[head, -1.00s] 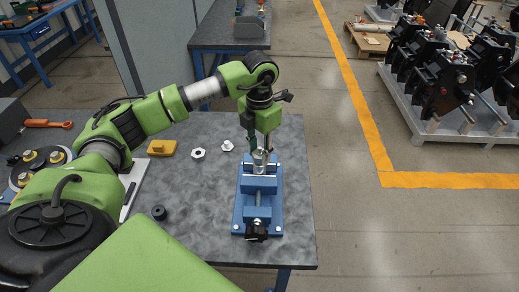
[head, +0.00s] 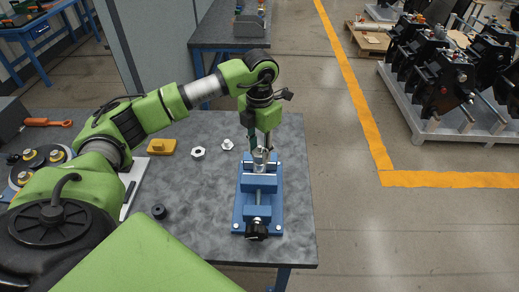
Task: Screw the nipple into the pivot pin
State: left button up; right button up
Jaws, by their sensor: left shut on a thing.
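The blue vise (head: 258,212) stands near the right edge of the dark table. A silver metal cylinder, seemingly the pivot pin (head: 260,167), is upright in its jaws. My left gripper (head: 261,148) points down right over the top of the pin. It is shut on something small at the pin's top. The fingers mostly hide this thing, so I cannot clearly make out the nipple or how deep it sits. My right gripper is not in view.
A screwdriver (head: 48,122) lies at the far left. The table front is clear.

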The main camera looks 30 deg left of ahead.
pick_arm(q)
jog(key=shift+f+b, duration=0.3)
jog(key=shift+f, duration=0.05)
jog(key=shift+c, duration=0.2)
